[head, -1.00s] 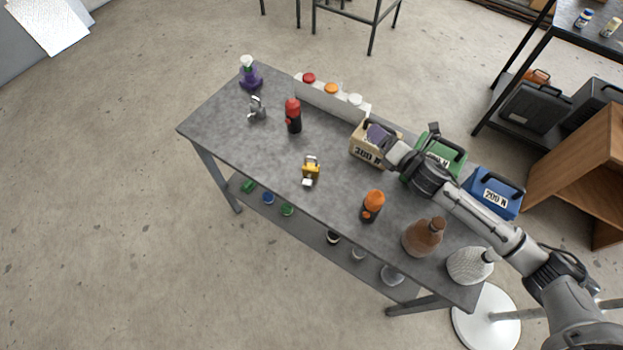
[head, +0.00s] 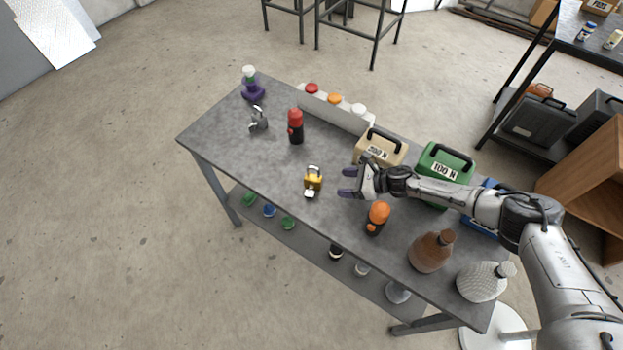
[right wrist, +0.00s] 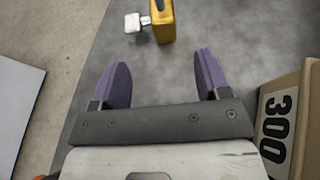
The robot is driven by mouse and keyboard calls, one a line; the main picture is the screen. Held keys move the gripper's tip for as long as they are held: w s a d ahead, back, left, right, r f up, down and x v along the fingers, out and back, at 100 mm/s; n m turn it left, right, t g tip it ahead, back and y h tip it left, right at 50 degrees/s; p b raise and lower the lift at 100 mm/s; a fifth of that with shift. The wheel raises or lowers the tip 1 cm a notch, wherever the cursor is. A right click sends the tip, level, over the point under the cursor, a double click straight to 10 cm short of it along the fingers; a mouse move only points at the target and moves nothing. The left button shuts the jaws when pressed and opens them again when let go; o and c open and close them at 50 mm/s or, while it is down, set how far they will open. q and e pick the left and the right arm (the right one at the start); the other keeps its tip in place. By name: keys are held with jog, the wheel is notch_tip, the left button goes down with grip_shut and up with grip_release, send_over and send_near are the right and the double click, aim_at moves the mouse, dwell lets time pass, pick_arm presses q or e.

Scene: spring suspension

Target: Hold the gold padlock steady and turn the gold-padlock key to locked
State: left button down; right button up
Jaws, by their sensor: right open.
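The gold padlock (head: 313,181) stands on the grey table near its front edge, with its silver shackle on top. A key with a pale head (head: 309,194) sticks out at its lower front. In the right wrist view the padlock (right wrist: 162,22) is at the top, with the key's pale head (right wrist: 133,22) to its left. My right gripper (head: 345,182) is open and empty, just right of the padlock and apart from it. Its purple fingers (right wrist: 162,80) are spread and point toward the padlock. My left gripper is not in view.
Beige (head: 381,148) and green (head: 444,165) weight boxes stand behind my right arm. An orange-topped bottle (head: 377,218) and a brown jug (head: 432,251) are in front of it. A red bottle (head: 296,127) and a silver padlock (head: 259,118) stand to the left.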

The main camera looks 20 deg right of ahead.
aim_at(316, 181)
jog(key=shift+w+a+r+g+p, duration=0.15)
jog(key=shift+w+r+g+p, duration=0.2)
jog(key=shift+w, duration=0.3)
jog(key=shift+w+a, duration=0.15)
jog(key=shift+w, duration=0.1)
jog(key=b+x, duration=0.2)
jog(key=x, duration=0.1)
jog(key=b+x, duration=0.2)
jog(key=x, duration=0.2)
jog(key=shift+s+f, duration=0.1)
jog(key=shift+f, duration=0.2)
jog(key=shift+b+x, duration=1.1)
jog(key=shift+x, duration=0.1)
jog(key=shift+r, duration=0.1)
jog(key=shift+c, duration=0.4)
